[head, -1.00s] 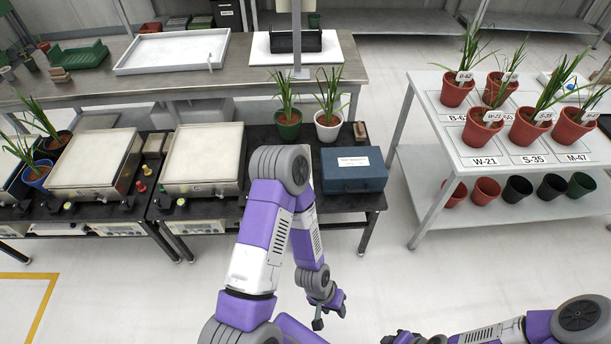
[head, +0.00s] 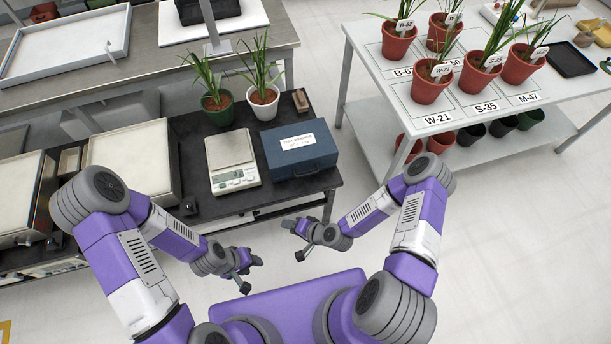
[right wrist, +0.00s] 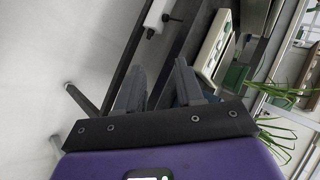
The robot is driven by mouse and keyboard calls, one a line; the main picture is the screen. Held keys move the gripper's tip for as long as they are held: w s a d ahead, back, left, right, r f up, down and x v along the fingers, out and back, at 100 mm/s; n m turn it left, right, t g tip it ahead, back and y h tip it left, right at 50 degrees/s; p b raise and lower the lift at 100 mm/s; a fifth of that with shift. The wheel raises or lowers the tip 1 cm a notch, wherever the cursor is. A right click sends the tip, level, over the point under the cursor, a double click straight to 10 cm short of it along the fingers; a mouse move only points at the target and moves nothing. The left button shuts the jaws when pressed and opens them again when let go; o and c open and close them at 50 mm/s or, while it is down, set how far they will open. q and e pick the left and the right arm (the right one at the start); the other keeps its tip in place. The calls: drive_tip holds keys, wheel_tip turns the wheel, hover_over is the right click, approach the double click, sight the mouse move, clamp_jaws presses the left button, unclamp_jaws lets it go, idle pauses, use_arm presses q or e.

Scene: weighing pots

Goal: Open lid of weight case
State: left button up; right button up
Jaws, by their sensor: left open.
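The weight case is a blue box (head: 318,160) with a white label on top, at the right end of the black table in the head view. Its lid is shut. My left gripper (head: 251,274) is open and empty, in front of the table, below and left of the case. My right gripper (head: 293,240) is open and empty, in front of the table's edge below the case. Neither gripper touches the case. In the right wrist view the two fingers of my right gripper (right wrist: 160,88) stand apart with nothing between them.
A digital scale (head: 232,178) stands left of the case. A green pot (head: 218,110) and a white pot (head: 263,103) with plants stand behind, with a small brown block (head: 300,100). A white table (head: 372,75) with potted plants is at right, across a floor gap.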

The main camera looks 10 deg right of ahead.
drive_tip(key=w+d+m+t+h+b, duration=0.1)
drive_tip(key=w+d+m+t+h, duration=0.5)
drive_tip(key=w+d+m+t, duration=0.4)
drive_tip(key=shift+g, duration=0.7)
drive_tip(key=x, duration=0.2)
drive_tip(key=b+x, duration=0.1)
drive_tip(key=x, duration=0.2)
drive_tip(key=d+b+x, duration=0.1)
drive_tip(key=x, duration=0.1)
drive_tip(key=shift+w+r, duration=0.25)
drive_tip(key=shift+w, duration=0.25)
clamp_jaws()
